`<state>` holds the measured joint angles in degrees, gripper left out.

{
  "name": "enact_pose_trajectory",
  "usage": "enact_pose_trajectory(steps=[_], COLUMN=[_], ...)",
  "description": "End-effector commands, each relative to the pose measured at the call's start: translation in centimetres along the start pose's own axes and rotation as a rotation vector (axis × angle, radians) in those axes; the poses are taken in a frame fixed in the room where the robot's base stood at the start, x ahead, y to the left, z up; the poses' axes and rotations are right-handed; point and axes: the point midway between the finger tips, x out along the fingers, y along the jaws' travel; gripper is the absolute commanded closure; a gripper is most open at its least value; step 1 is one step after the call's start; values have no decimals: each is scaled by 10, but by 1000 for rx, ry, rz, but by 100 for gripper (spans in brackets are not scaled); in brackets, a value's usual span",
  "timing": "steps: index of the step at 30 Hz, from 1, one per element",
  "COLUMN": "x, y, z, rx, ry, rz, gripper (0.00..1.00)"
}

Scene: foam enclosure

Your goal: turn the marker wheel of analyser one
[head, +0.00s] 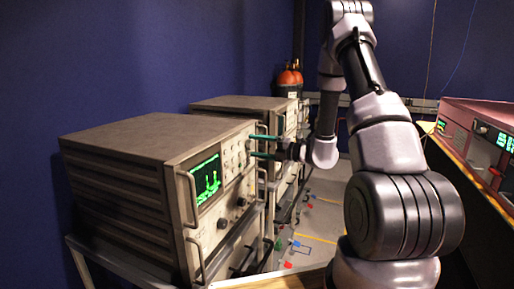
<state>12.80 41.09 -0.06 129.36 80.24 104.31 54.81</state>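Two beige analysers stand in a row on the left. The nearer analyser (160,165) has a lit green trace screen (207,181), small buttons and round knobs (241,201) on its front panel. The farther analyser (245,104) is partly hidden behind it. No label that tells which is analyser one is readable. My gripper (254,146) is side-on at the upper right of the nearer front panel. Its two teal fingers are spread apart, one above the other, with tips at or close to the panel. I see nothing between them. I cannot pick out the marker wheel.
Metal handles (187,198) stick out from the nearer front panel. A red-topped cylinder (288,78) stands at the back. A reddish instrument (470,125) sits on a bench at the right. The floor aisle (318,222) between has small coloured pieces on it.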

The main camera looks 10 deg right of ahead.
Motion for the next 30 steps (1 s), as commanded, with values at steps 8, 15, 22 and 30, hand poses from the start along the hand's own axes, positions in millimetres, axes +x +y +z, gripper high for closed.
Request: enact_pose_trajectory(steps=[8, 15, 22, 30], x=[0, -22, -70, -104], y=[0, 0, 0, 0], z=[0, 1, 1, 0], rx=[0, 0, 0, 0], ry=[1, -2, -3, -1], rz=[0, -1, -2, 0], gripper=[21, 21, 21, 21])
